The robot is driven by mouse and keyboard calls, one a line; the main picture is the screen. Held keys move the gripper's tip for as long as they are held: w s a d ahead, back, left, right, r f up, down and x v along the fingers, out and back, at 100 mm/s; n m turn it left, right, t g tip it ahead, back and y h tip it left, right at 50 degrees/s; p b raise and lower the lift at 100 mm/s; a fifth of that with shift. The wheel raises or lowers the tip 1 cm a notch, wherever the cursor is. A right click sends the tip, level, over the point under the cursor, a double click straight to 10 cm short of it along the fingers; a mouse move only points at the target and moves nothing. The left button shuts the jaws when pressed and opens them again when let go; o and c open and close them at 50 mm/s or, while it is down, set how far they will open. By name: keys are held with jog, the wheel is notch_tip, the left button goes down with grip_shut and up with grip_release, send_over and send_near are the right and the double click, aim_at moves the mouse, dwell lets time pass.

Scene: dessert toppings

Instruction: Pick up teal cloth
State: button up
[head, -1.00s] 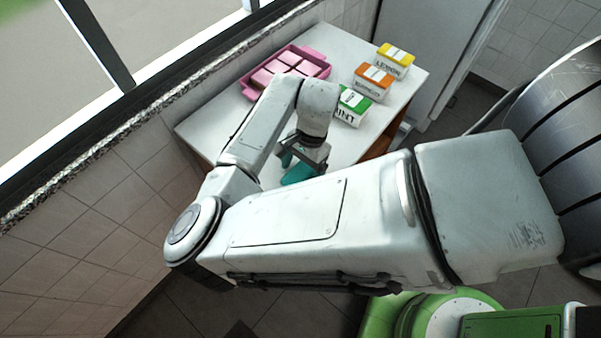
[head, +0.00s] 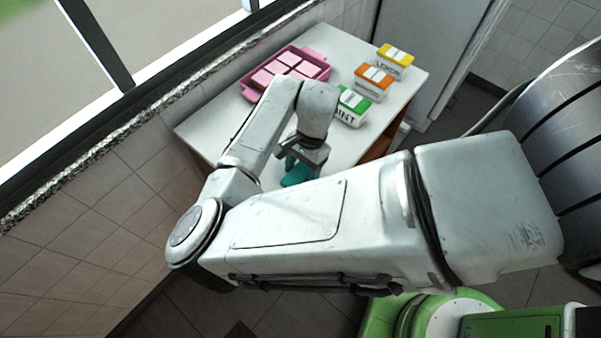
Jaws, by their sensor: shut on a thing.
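The teal cloth (head: 297,175) is at the near part of the white table, under my gripper (head: 302,164). My arm hides part of the cloth and most of the fingers. My gripper is shut on the cloth, which bunches up around the fingers. I cannot tell whether the cloth's lower edge still touches the table.
The white table (head: 345,50) stands by the window wall. A pink tray (head: 250,92) with several pink squares is at its back left. A yellow lemon box (head: 396,57), an orange box (head: 373,80) and a green mint box (head: 351,107) line its right side.

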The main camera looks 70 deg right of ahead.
jog(key=shift+r, duration=0.65)
jog(key=s+r, duration=1.2)
jog(key=s, duration=0.2)
jog(key=shift+a, duration=0.2)
